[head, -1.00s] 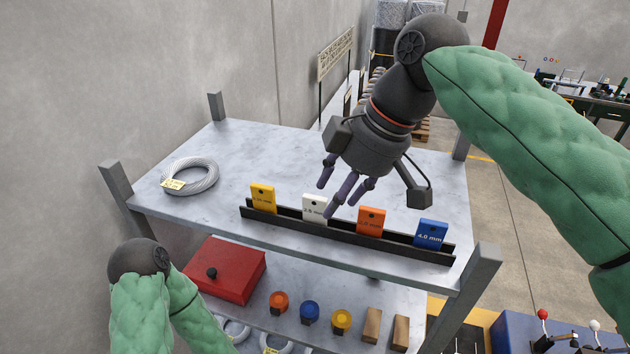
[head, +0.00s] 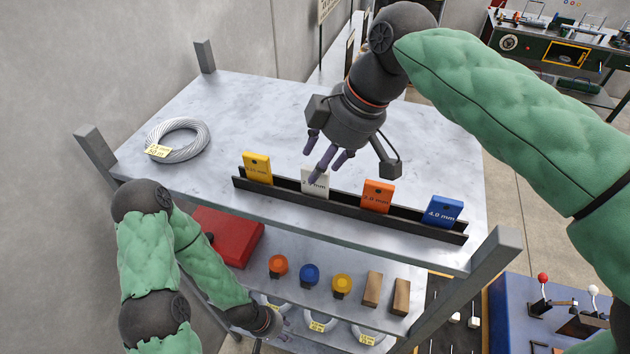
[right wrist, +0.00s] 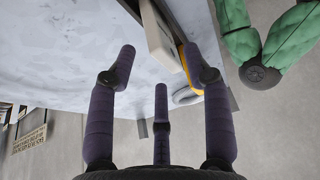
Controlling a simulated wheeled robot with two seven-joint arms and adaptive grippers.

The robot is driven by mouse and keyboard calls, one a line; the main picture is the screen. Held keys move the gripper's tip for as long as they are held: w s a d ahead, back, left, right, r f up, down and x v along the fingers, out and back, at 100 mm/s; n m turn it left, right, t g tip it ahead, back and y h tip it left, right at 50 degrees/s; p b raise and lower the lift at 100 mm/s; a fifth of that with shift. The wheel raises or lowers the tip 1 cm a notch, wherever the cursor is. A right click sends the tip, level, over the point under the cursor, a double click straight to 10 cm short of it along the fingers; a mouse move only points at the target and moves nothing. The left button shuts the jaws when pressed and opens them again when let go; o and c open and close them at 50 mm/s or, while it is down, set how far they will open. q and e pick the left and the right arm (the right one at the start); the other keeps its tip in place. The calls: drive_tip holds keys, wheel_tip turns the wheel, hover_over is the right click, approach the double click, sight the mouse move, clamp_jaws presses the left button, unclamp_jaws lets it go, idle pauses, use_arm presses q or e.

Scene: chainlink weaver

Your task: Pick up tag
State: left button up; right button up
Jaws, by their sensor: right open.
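Four tags stand in a black rack (head: 350,214) on the upper shelf: yellow (head: 257,168), white (head: 312,186), orange (head: 377,196) and blue (head: 443,211), with size markings. My right gripper (head: 318,168) is open just above and behind the white tag, partly covering it. In the right wrist view, the white tag (right wrist: 160,38) lies ahead between the two outer fingers, and the yellow tag (right wrist: 188,62) is partly hidden by the right finger. No hold on either shows. My left gripper (head: 282,328) is low, by the lower shelf's front; its finger opening is unclear.
A wire coil (head: 177,140) with a paper label lies at the upper shelf's left. Shelf posts (head: 497,250) rise at the corners. The back of the upper shelf is clear.

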sight(315, 185)
drive_tip(key=x, duration=0.3)
drive_tip(key=shift+s+f+p, duration=0.2)
drive_tip(key=shift+s+p, duration=0.1)
drive_tip(key=shift+w+f, duration=0.25)
drive_tip(key=shift+f, duration=0.05)
drive_tip(key=shift+s, duration=0.2)
drive_tip(key=c, duration=0.6)
drive_tip(key=shift+w, duration=0.1)
clamp_jaws()
